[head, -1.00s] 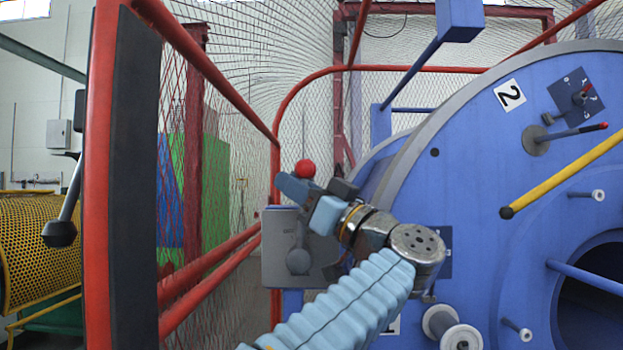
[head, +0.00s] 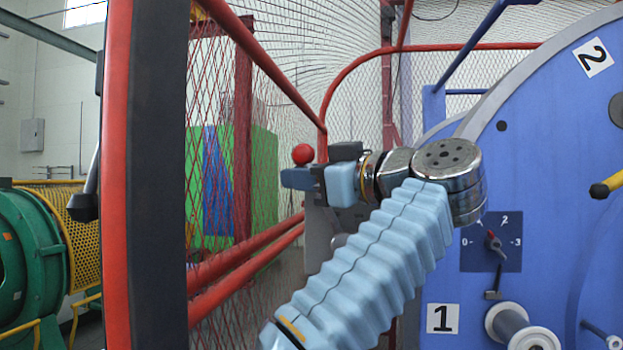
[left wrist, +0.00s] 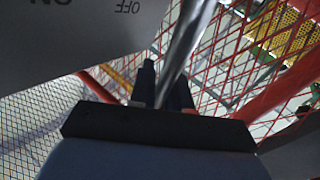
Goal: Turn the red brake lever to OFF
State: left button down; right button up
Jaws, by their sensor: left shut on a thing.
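The red brake lever's round red knob (head: 303,154) shows just above my left gripper (head: 300,178) in the head view. The gripper is level, points left and is shut on the lever below the knob. In the left wrist view the lever's shiny metal rod (left wrist: 181,50) runs between the dark fingers (left wrist: 163,92); the knob is not visible there. The grey box (left wrist: 75,45) carries the words ON and OFF upside down, with OFF (left wrist: 127,7) nearer the rod. In the head view my arm hides most of this box (head: 318,235). My right gripper is not in view.
A red-framed mesh guard (head: 118,180) stands close on the left, with red rails (head: 245,255) behind. The large blue machine disc (head: 560,140) fills the right, with a rotary switch (head: 491,242) and spools (head: 515,328) near my forearm.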

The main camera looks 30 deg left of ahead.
pick_arm(q)
jog(key=c, duration=1.2)
grip_release()
jog(key=shift+a, duration=0.1)
jog(key=shift+o, duration=0.2)
jog(key=p+v, duration=0.2)
jog(key=v, duration=1.1)
jog(key=shift+d, duration=0.45)
